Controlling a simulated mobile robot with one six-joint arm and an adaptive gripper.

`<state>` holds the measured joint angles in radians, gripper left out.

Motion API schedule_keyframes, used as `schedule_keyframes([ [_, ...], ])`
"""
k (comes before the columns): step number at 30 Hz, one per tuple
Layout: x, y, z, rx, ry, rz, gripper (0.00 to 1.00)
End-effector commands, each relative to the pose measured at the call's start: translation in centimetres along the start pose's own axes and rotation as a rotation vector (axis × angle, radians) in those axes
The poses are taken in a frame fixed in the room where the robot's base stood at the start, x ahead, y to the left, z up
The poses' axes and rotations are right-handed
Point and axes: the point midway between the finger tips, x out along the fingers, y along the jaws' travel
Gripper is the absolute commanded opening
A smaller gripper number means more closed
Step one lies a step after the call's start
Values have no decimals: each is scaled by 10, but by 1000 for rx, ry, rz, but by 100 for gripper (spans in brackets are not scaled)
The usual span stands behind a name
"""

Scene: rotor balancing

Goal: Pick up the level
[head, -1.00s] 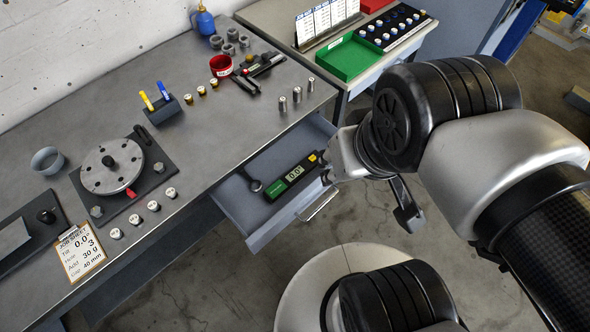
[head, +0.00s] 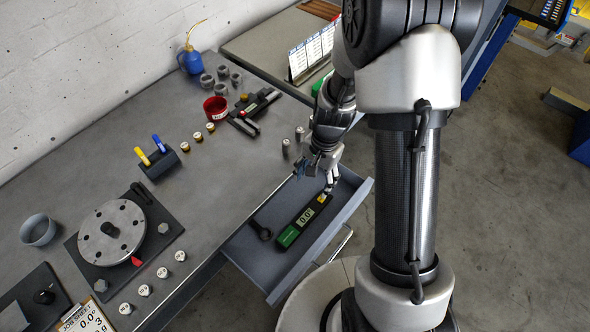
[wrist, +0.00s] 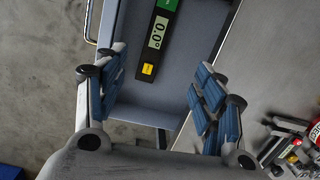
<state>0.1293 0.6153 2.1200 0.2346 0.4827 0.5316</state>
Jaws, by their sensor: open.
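The level (head: 304,220) is a black bar with a green end, a pale display reading 0.0° and a yellow patch. It lies in the open grey drawer (head: 245,247). In the wrist view the level (wrist: 158,38) shows between the fingers, its yellow end nearest me and its green end cut by the top edge. My gripper (head: 321,180) is over the drawer's far end, near the level's yellow end. In the wrist view my gripper (wrist: 160,90) has its blue-padded fingers spread on both sides, with nothing between the pads; the level is below and beyond them.
A dark wrench-like tool (head: 261,230) lies in the drawer left of the level. The bench (head: 215,180) edge adjoins the drawer, with small metal cylinders (head: 299,135) near it. A rotor disc (head: 111,231) sits farther left.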

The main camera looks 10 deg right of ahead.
Motion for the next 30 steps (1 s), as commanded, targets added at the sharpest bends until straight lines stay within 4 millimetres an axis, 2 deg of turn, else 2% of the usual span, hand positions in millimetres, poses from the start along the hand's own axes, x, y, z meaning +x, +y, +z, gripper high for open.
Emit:
schedule_keyframes([
  [1, 14, 3, -1, 29, -14, 12, 63],
  [3, 26, 5, -3, 55, -22, 20, 63],
  [8, 45, 7, -4, 80, -29, 26, 63],
  [11, 63, 8, -3, 79, -31, 28, 63],
  [21, 136, 9, -1, 78, -29, 28, 63],
  [25, 153, 9, -1, 77, -29, 27, 63],
  [30, 160, 9, -1, 77, -27, 25, 63],
])
